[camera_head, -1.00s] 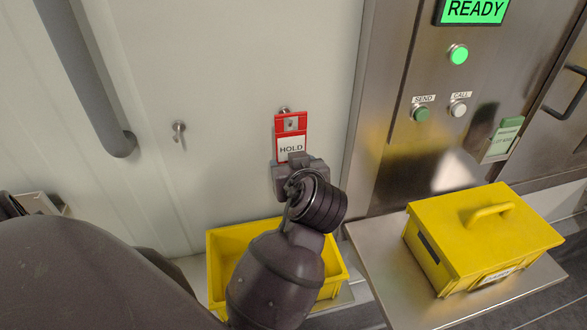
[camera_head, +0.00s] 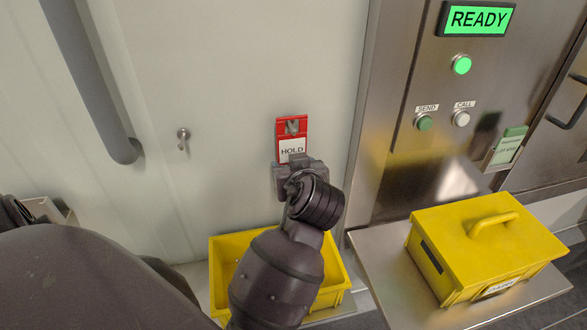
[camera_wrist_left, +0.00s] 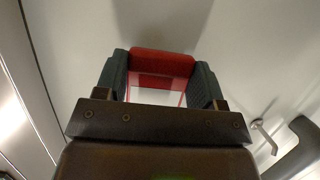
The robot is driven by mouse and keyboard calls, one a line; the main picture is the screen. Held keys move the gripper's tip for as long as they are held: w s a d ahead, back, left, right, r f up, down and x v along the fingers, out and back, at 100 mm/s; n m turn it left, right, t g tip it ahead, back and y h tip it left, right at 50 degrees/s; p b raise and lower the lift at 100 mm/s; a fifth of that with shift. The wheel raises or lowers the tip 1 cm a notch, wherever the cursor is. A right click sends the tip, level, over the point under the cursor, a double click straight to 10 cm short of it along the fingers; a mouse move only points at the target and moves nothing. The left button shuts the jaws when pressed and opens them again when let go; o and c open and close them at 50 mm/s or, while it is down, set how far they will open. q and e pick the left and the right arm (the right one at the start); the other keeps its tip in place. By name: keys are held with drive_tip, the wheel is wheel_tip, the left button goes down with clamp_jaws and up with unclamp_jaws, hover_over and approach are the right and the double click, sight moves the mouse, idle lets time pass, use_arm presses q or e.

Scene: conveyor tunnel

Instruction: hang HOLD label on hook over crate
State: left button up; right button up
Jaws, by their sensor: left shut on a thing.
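The HOLD label (camera_head: 291,150) is a red tag with a white panel, upright against the pale wall. My left gripper (camera_head: 298,165) is shut on its lower part. In the left wrist view the label (camera_wrist_left: 160,65) sits between the two fingers (camera_wrist_left: 157,82). A small metal piece, seemingly the hook (camera_head: 293,126), shows at the opening in the label's top; I cannot tell whether it passes through. The open yellow crate (camera_head: 222,262) stands below, partly hidden by my arm. My right gripper is not in view.
A second wall hook (camera_head: 183,138) is to the left, near a thick grey pipe (camera_head: 85,70). A lidded yellow box (camera_head: 470,240) sits on a metal shelf (camera_head: 385,265) at right. Above it is a steel panel with buttons and a READY display (camera_head: 478,19).

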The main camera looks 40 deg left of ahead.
use_arm(q)
drive_tip(key=shift+f+b, duration=0.6)
drive_tip(key=shift+f, duration=0.25)
idle(0.4)
drive_tip(key=o, duration=1.4)
drive_tip(key=shift+c, duration=0.2)
